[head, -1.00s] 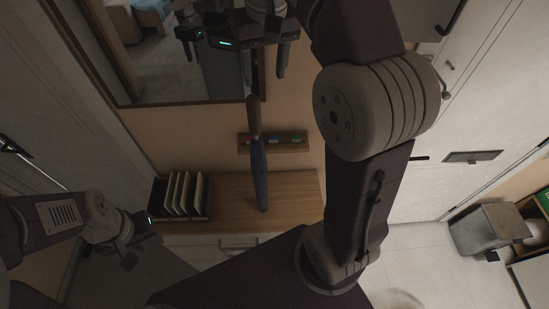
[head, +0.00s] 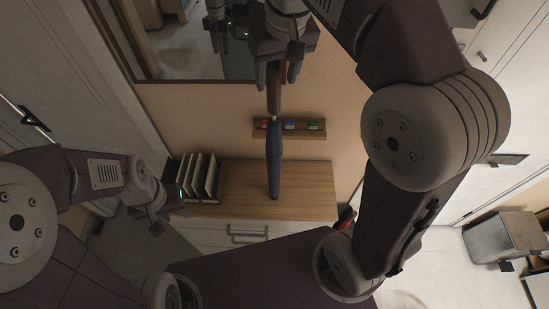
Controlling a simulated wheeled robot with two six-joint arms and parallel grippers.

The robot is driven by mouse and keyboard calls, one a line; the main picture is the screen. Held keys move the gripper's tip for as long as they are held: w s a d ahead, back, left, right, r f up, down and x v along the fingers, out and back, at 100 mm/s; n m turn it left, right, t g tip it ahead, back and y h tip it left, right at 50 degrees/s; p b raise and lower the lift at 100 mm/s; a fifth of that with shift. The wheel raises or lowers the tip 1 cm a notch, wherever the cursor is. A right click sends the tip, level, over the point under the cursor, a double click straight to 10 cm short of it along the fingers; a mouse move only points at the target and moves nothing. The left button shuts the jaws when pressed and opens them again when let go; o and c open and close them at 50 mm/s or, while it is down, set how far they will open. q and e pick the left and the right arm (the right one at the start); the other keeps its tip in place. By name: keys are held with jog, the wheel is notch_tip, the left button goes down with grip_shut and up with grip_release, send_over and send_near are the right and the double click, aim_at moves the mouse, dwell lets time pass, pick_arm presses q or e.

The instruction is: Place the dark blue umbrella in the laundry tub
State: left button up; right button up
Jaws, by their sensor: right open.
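The dark blue umbrella (head: 275,150) is upright in the middle of the head view, its brown handle pointing up and its lower end at the wooden cabinet top. My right gripper (head: 278,74) is at the top centre, open, with its fingers on either side of the handle. I cannot tell whether they touch it. My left gripper (head: 158,212) is low on the left, apart from the umbrella, beside the cabinet; its jaws are too small and dark to read. I see nothing that is clearly the laundry tub.
The wooden cabinet top (head: 310,190) holds a rack of upright books (head: 203,175) at its left. A small wall shelf (head: 262,130) and a mirror (head: 180,60) are behind. A grey metal bin (head: 507,235) stands on the pale floor at right.

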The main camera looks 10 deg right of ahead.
aim_at(272, 90)
jog(key=p+x, duration=0.1)
jog(key=x, duration=0.4)
jog(key=shift+w+a+f, duration=0.1)
jog(key=shift+w+a, duration=0.05)
grip_shut()
dwell(1.2)
